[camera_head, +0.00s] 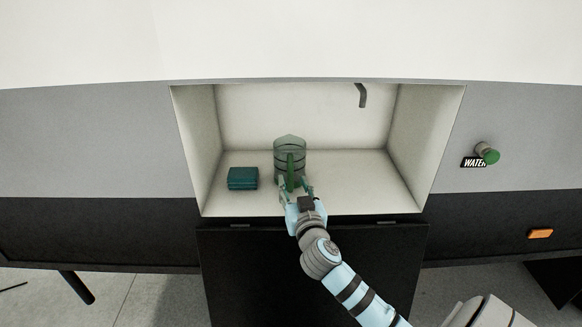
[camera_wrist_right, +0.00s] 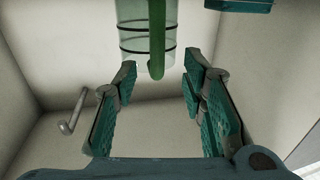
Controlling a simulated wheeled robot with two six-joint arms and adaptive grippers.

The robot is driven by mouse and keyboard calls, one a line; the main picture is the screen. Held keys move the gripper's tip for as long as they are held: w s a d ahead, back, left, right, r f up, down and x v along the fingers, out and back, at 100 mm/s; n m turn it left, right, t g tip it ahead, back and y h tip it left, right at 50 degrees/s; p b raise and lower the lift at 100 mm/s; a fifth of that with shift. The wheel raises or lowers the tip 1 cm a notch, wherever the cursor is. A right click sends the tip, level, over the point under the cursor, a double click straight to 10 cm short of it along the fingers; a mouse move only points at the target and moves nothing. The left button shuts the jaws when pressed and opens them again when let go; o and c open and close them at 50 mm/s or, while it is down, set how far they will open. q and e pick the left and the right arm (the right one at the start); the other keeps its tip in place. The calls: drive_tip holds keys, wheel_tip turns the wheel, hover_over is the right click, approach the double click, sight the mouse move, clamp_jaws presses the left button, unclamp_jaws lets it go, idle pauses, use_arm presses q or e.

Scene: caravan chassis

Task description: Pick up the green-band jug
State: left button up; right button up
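The green-band jug (camera_head: 290,147) is a clear greenish cylinder with dark rings and a green upright handle (camera_head: 290,172) facing me. It stands upright on the floor of a white recessed locker. My right gripper (camera_head: 296,185) reaches in from the front, just before the jug. In the right wrist view the jug (camera_wrist_right: 132,42) is at the top, with its handle (camera_wrist_right: 157,45) hanging down in the picture. The right gripper's fingers (camera_wrist_right: 158,75) are spread wide, with the handle's end between the tips and gaps on both sides. My left gripper is not in view.
A teal box (camera_head: 243,178) lies left of the jug; its edge shows in the right wrist view (camera_wrist_right: 238,5). A grey hooked spout (camera_head: 362,95) hangs at the locker's back right. The locker floor right of the jug is clear. A WATER label (camera_head: 473,162) is outside, right.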

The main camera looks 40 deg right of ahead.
sight(291, 177)
drive_tip(key=x, duration=0.6)
drive_tip(key=shift+s+d+f, duration=0.15)
drive_tip(key=shift+f, duration=0.2)
clamp_jaws()
